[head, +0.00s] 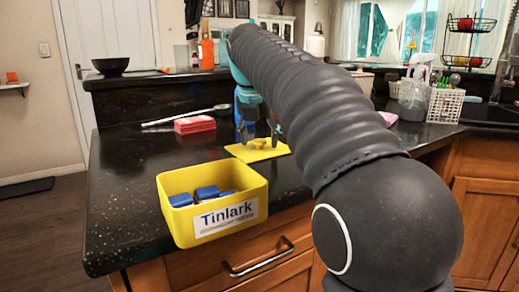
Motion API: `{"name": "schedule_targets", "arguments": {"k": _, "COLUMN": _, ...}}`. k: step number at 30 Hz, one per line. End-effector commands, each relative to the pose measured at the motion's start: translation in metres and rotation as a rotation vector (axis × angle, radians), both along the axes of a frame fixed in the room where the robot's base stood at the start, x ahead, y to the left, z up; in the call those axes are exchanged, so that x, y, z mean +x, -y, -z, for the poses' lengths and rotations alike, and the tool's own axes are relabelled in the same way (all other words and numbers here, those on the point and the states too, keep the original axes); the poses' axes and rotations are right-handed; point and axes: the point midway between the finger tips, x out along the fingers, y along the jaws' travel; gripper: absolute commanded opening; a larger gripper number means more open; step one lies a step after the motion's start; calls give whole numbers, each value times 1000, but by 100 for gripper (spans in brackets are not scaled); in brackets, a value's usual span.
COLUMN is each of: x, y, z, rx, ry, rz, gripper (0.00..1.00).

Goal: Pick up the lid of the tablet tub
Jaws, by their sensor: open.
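The tablet tub (173,211) is a yellow open box with a white Tinlark label, near the counter's front edge. Several blue tablets (207,192) lie inside it. The yellow lid (238,152) lies flat on the counter, behind and to the right of the tub, apart from it. A small raised yellow grip shows on the lid's top. My gripper (259,137) is open and points down over the back of the lid, its fingers apart near the raised grip. I cannot tell whether they touch the lid. My arm hides the lid's surroundings at right.
A white basket (445,105) and the sink are at right. The dark counter (125,190) is clear left of the tub.

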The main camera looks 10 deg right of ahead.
Motion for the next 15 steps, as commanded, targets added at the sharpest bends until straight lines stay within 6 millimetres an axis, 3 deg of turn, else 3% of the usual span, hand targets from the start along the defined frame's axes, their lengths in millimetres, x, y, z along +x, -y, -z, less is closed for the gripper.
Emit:
{"name": "schedule_targets", "arguments": {"k": 4, "x": 0, "y": 0, "z": 0, "rx": 0, "ry": 0, "rz": 0, "gripper": 63}}
{"name": "schedule_targets", "arguments": {"k": 12, "x": 0, "y": 0, "z": 0, "rx": 0, "ry": 0, "rz": 0, "gripper": 0}}
{"name": "schedule_targets", "arguments": {"k": 15, "x": 0, "y": 0, "z": 0, "rx": 0, "ry": 0, "rz": 0, "gripper": 0}}
